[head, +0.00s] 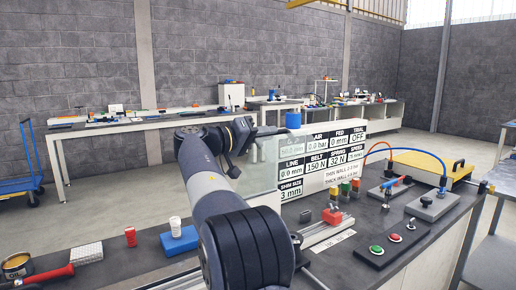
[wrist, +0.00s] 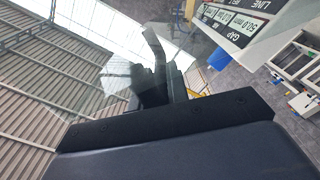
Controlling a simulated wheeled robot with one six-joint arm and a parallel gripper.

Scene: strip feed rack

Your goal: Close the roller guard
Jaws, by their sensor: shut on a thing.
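The roller guard (head: 262,172) is a clear, see-through panel at the left end of the white labelled machine in the head view. It looks raised, but its exact angle is hard to tell. My gripper (head: 246,133) is at its upper edge, partly hidden behind my own arm. In the wrist view my gripper's dark fingers (wrist: 152,85) are together against a clear sheet, which looks like the guard (wrist: 105,45). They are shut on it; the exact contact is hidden. The rollers are hidden behind my arm.
The machine's label board (head: 335,155) stands right of the guard. A red cup (head: 130,237), blue block (head: 180,241) and red-handled tool (head: 50,275) lie left.

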